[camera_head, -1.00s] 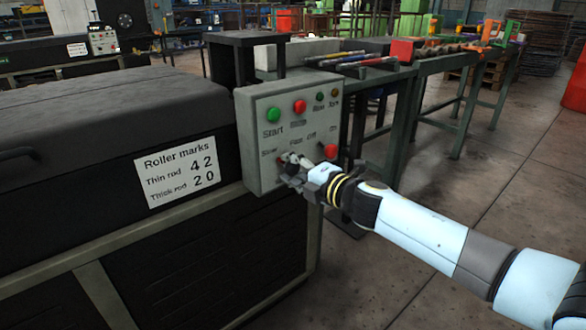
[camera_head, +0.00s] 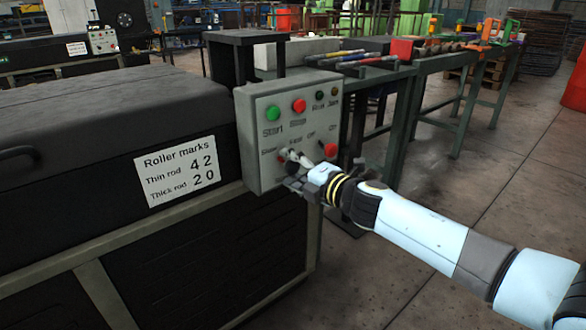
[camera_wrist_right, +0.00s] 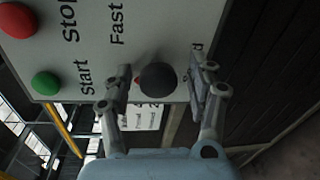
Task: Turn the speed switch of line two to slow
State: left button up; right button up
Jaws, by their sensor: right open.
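The grey control box (camera_head: 265,115) carries the labels Slow and Fast in its lower left part; it also shows in the wrist view (camera_wrist_right: 180,25). The black switch knob (camera_wrist_right: 157,78) sits below the word Fast on the panel. A small red mark shows at its left edge in the wrist view. My right gripper (camera_wrist_right: 158,88) is open, one finger on each side of the knob, with a gap visible beside it. Whether a finger touches it I cannot tell. In the head view my right gripper (camera_head: 291,168) mostly covers the knob. My left gripper is not in view.
A roller-marks sheet (camera_head: 177,172) is on the dark machine (camera_head: 90,130). Another machine with a panel (camera_head: 103,41) stands behind.

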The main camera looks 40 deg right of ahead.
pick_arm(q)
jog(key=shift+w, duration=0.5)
pick_arm(e)
jog(key=shift+r, duration=0.1)
